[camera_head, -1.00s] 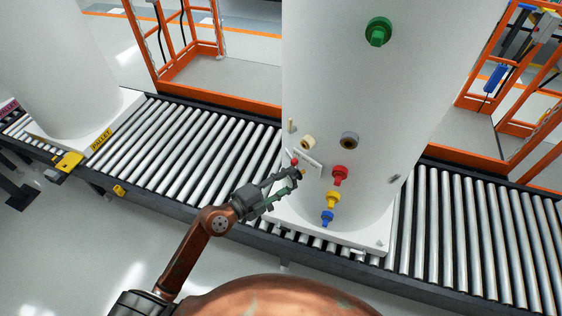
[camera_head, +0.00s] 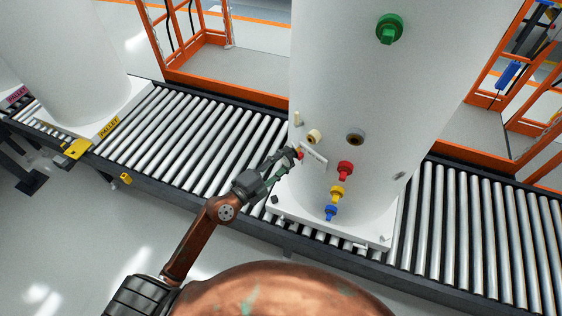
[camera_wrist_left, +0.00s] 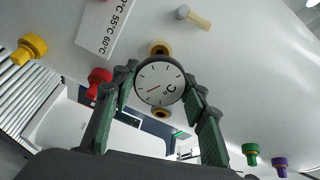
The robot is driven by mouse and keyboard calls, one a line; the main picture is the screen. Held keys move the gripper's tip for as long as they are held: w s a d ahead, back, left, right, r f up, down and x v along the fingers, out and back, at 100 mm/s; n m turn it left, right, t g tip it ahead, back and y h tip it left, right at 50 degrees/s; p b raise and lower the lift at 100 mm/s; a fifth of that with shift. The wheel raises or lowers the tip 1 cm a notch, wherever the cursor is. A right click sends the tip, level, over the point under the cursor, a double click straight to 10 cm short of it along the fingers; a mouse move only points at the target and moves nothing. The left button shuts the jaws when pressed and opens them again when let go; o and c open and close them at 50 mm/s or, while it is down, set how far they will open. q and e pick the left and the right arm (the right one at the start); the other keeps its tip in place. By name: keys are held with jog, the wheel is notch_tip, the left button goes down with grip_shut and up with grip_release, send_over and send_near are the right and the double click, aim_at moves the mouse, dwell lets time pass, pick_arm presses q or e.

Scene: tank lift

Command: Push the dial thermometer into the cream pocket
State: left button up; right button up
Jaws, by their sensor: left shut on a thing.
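My left gripper (camera_head: 294,153) is shut on the dial thermometer (camera_wrist_left: 159,81). Its round white face, with a red needle, sits between the fingertips in the left wrist view. In the head view the dial is too small to make out. The cream pocket (camera_head: 314,136) is a cream ring on the tank's side, a little above and right of my left fingertips. In the left wrist view tan rings show just above and just below the dial, partly covered by it. The thermometer looks outside the pocket; the gap's depth is unclear. My right gripper is not in view.
The white tank (camera_head: 380,90) stands on a pallet on the roller conveyor (camera_head: 200,130). Near the pocket are a grey-brown ring (camera_head: 355,137), a cream peg (camera_head: 298,118), a white temperature label (camera_head: 314,158) and red, yellow and blue fittings. Orange frames stand behind.

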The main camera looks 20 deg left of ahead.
aim_at(300, 149)
pick_arm(q)
jog(key=shift+p+x, duration=0.45)
jog(key=shift+x, duration=1)
jog(key=shift+w+d, duration=0.15)
jog(key=shift+w, duration=0.2)
jog(key=shift+p, duration=1)
jog(key=shift+p+x, duration=0.6)
jog(key=shift+x, duration=1.4)
jog(key=o, duration=1.2)
jog(key=shift+o, duration=0.2)
